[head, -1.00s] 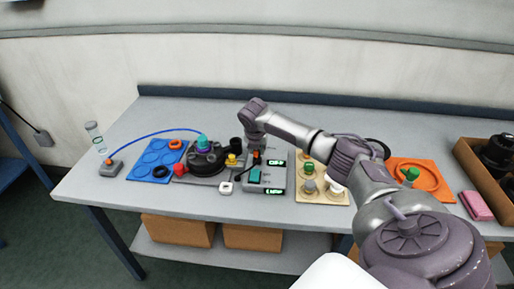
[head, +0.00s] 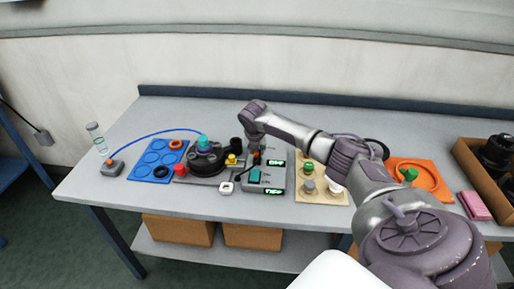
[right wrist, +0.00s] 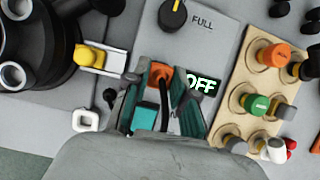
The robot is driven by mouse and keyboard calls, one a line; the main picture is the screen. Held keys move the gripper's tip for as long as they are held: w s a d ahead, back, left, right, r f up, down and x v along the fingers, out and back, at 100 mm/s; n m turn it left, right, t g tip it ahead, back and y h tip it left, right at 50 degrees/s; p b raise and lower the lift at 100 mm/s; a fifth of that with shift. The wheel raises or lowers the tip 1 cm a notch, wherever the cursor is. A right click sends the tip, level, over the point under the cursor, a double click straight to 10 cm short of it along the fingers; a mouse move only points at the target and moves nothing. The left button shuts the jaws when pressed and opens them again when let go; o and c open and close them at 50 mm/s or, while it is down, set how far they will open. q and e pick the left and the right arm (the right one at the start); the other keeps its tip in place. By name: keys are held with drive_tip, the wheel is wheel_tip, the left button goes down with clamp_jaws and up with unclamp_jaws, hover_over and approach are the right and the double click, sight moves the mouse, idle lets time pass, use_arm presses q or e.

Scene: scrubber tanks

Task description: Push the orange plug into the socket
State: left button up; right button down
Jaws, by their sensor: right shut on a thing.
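The orange plug (right wrist: 160,74) is between the two fingers of my right gripper (right wrist: 160,86), which is shut on it. A black cable runs from the plug. In the head view, my right gripper (head: 256,155) points down at the grey control box (head: 273,179), over its upper left part. The box has a teal switch (head: 254,176) and lit displays; one reads OFF (right wrist: 201,85) in the right wrist view. The socket is hidden under the plug and fingers, so I cannot tell how deep the plug sits. My left gripper is not in view.
Left of the box are a black round housing (head: 206,160), a yellow-capped part (right wrist: 90,56) and a white square ring (head: 226,188). A wooden board (head: 322,192) with coloured knobs stands close on the right. The front table strip is clear.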

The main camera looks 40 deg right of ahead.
drive_tip(key=shift+f, duration=0.2)
drive_tip(key=shift+f+b, duration=0.55)
drive_tip(key=shift+f, duration=0.35)
drive_tip(key=c, duration=0.9)
unclamp_jaws()
drive_tip(key=o, duration=0.5)
drive_tip(key=shift+r, duration=0.15)
wheel_tip(320, 180, up, 8)
drive_tip(key=p, duration=0.8)
drive_tip(key=shift+r+p, duration=0.25)
drive_tip(key=shift+p, duration=0.15)
